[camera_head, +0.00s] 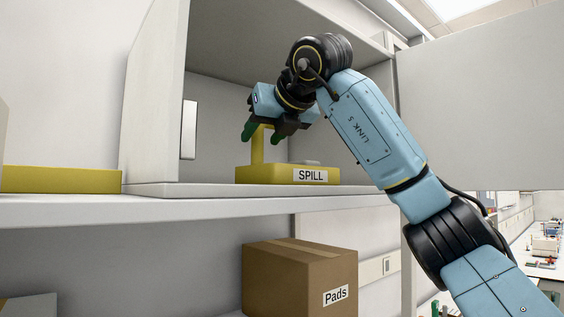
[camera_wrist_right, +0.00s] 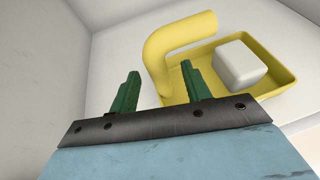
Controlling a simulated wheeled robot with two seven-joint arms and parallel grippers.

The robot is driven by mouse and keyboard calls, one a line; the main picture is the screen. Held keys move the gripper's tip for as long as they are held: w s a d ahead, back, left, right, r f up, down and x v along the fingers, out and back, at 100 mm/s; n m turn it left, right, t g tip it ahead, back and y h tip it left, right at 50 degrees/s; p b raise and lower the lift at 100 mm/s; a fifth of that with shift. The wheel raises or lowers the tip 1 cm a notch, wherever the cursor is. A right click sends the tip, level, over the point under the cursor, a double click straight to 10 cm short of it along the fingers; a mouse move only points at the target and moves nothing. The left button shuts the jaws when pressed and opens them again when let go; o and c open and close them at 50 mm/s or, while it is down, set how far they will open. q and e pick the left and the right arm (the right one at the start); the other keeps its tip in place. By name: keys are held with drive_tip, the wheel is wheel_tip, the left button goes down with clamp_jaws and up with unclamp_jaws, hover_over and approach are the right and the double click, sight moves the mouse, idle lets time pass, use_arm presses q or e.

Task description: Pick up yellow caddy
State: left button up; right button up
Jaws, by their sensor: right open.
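The yellow caddy (camera_head: 265,176) with a "SPILL" label sits on the cabinet shelf in the head view. It is a shallow yellow tray (camera_wrist_right: 285,76) with an upright, bent handle (camera_wrist_right: 180,35) in the right wrist view. A white block (camera_wrist_right: 239,62) lies in the tray. My right gripper (camera_head: 263,134) is above the caddy, close to the top of its handle. Its green fingers (camera_wrist_right: 157,92) are spread apart, with the handle ahead of them, nearer the right finger. I cannot tell whether a finger touches the handle. My left gripper is not in view.
The cabinet's left wall (camera_head: 155,95) and an open door (camera_head: 480,100) flank the caddy. A cardboard "Pads" box (camera_head: 290,280) stands on the level below. Another yellow item (camera_head: 60,180) lies on the shelf at the left.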

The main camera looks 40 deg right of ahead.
sight(261, 136)
drive_tip(key=x, duration=0.3)
drive_tip(key=shift+a+r+p, duration=0.1)
drive_tip(key=shift+r+p, duration=0.05)
drive_tip(key=shift+p, duration=0.15)
drive_tip(key=shift+w, duration=0.2)
drive_tip(key=shift+s, duration=0.15)
drive_tip(key=shift+c, duration=0.7)
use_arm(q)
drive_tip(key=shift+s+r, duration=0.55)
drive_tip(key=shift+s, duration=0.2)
use_arm(e)
clamp_jaws()
